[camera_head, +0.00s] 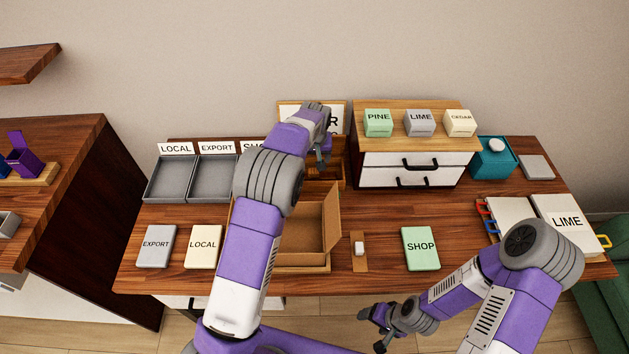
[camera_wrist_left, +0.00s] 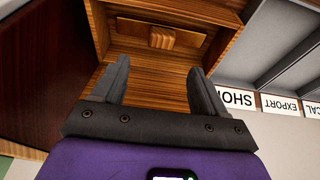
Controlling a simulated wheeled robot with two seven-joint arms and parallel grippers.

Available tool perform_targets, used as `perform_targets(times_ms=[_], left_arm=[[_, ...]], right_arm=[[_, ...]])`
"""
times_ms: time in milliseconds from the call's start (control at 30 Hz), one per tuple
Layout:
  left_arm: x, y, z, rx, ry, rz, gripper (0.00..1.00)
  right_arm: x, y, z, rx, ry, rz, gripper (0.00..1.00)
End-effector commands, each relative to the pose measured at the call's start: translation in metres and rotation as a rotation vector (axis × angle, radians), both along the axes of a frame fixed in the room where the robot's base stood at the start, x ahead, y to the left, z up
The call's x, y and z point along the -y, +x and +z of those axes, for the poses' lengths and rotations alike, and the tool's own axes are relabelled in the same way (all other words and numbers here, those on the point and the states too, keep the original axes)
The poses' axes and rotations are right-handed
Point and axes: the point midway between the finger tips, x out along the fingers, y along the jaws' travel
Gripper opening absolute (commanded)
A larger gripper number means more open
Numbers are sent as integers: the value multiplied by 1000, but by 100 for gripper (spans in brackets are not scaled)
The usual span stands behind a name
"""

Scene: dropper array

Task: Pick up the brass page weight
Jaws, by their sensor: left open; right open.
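I cannot make out a brass page weight in either view. My left gripper (camera_head: 322,160) is at the back middle of the desk, in front of a small wooden unit (camera_head: 340,172) that my arm partly hides. In the left wrist view the left gripper (camera_wrist_left: 158,68) is open and empty, its two dark fingers pointing at a wooden compartment (camera_wrist_left: 152,85). A small wood-coloured block (camera_wrist_left: 162,38) shows beyond the fingertips; I cannot tell what it is. My right gripper (camera_head: 377,327) is open and empty in front of the desk's near edge.
Grey trays (camera_head: 171,180) stand at the back left. An open cardboard box (camera_head: 305,235) is behind my left arm. A drawer cabinet (camera_head: 417,168) carries labelled blocks. Bare desk (camera_head: 390,212) lies between.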

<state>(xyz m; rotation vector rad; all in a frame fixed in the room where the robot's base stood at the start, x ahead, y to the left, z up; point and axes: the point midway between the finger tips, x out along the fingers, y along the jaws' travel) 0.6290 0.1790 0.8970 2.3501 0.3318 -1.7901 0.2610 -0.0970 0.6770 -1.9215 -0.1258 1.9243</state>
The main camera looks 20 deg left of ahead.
Motion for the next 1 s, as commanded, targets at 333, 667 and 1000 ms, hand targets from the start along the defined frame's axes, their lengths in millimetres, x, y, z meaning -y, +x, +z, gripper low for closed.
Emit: perform_targets(times_ms=[333, 667, 1000], left_arm=[[-2, 5, -31, 0, 0, 0, 72], [-4, 10, -75, 1, 1, 0, 72], [-4, 12, -79, 2, 1, 0, 63]], right_arm=[[0, 0, -11, 0, 0, 0, 72], [0, 0, -25, 0, 0, 0, 72], [0, 0, -25, 0, 0, 0, 72]])
